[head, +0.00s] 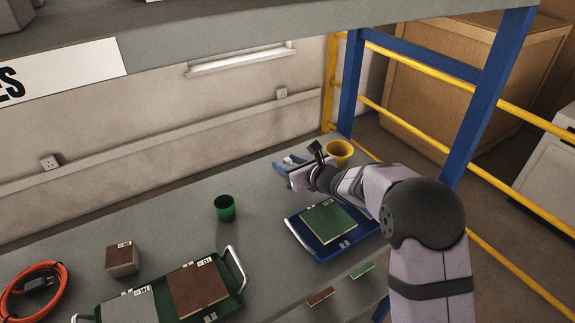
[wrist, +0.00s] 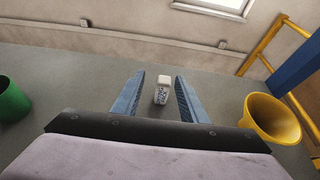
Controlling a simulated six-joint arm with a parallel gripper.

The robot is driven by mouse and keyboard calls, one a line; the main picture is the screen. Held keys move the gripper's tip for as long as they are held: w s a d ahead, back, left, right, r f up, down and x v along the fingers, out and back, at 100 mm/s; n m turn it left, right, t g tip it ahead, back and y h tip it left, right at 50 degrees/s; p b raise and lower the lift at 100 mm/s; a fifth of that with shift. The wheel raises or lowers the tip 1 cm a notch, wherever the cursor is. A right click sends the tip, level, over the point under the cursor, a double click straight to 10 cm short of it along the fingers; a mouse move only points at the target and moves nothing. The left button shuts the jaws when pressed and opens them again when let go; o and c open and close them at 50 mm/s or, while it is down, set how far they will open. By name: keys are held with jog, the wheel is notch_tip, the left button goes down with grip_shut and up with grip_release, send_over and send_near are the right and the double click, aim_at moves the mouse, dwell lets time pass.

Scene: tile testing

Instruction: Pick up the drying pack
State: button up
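The drying pack appears to be the small white object with a dark-marked label (wrist: 161,94), standing on the grey bench in the wrist view. It lies between and a little beyond the lines of my two blue fingers, and no contact shows. My gripper (wrist: 161,90) is open and empty, its fingers spread on both sides of the pack. In the head view my gripper (head: 283,164) is over the back of the bench, left of the yellow cup, and the pack cannot be made out there.
A yellow cup (wrist: 270,118) stands close on the right, and a green cup (head: 225,208) on the left. A blue tray (head: 321,254) with a green tile (head: 328,222) lies in front. A green tray (head: 238,286) holds more tiles. A wall rises behind the bench.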

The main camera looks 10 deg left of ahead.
jog(key=shift+w+p+x, duration=0.25)
jog(key=shift+p+x, duration=1.05)
jog(key=shift+x, duration=0.1)
jog(key=shift+p+x, duration=0.4)
jog(key=shift+x, duration=0.5)
jog(key=shift+d+f, duration=0.15)
grip_shut()
